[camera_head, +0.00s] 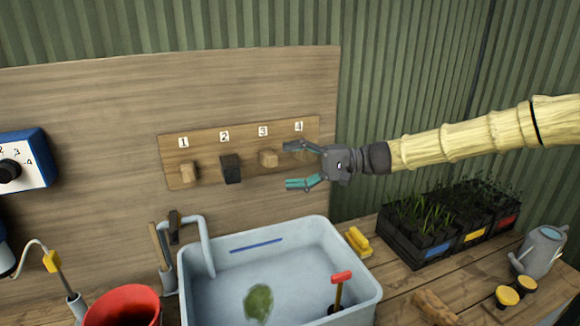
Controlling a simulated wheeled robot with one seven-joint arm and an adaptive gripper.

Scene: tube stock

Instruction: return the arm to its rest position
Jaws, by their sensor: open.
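My gripper (289,165) is open, with its two teal-tipped fingers spread and pointing left. I see nothing between the fingers. It is in front of the right end of a wooden strip (205,159) on the wall panel, close to labels 3 and 4. My arm (460,138) reaches in from the right edge, sheathed in a pale ribbed cover.
Below the gripper is a pale sink (369,286) holding a green clump and a red-handled tool. A yellow brush (357,241), plant trays (417,252) and a watering can (541,250) stand on the bench to the right. A red bucket (122,304) is at lower left.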

